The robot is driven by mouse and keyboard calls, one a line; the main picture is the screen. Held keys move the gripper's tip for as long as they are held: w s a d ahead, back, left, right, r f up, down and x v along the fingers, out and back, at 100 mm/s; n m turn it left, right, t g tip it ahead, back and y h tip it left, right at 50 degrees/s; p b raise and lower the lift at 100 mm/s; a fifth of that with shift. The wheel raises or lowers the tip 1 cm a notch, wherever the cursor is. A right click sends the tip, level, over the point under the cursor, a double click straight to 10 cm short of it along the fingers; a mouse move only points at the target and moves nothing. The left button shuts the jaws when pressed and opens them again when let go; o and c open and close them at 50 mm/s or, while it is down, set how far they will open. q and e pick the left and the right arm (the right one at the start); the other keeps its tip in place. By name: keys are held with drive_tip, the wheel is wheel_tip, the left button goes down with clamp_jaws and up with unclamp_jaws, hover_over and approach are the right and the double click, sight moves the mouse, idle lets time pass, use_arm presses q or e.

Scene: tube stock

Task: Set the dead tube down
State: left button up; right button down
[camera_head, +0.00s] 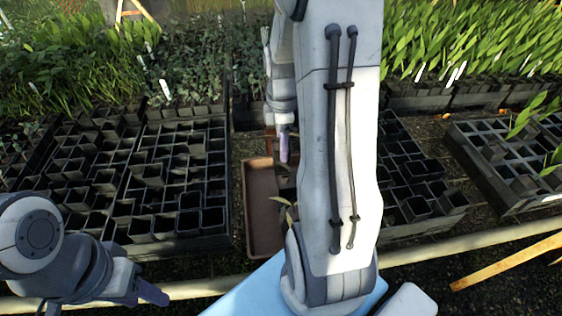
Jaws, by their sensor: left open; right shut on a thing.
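My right gripper (283,145) points down above the brown tray (251,218) in the middle. It is shut on a dark tube (287,180), mostly hidden behind my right arm. Dry tan leaves (284,203) show beside the arm, just below the dark tube, and seem to belong to it. I cannot tell whether the tube touches the tray floor. The visible left part of the tray is bare. My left gripper (150,294) is open, low at the left, away from the tube.
Black crates of square tubes stand left (178,190) and right (408,180) of the tray, with another crate (520,150) further right. Green seedlings fill the back. A pale rail (440,249) crosses the front. Wooden slats (505,264) lie at the lower right.

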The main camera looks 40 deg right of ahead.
drive_tip(key=shift+f, duration=2)
drive_tip(key=shift+s+f+b, duration=0.1)
drive_tip(key=shift+b, duration=0.2)
drive_tip(key=shift+c, duration=0.7)
unclamp_jaws()
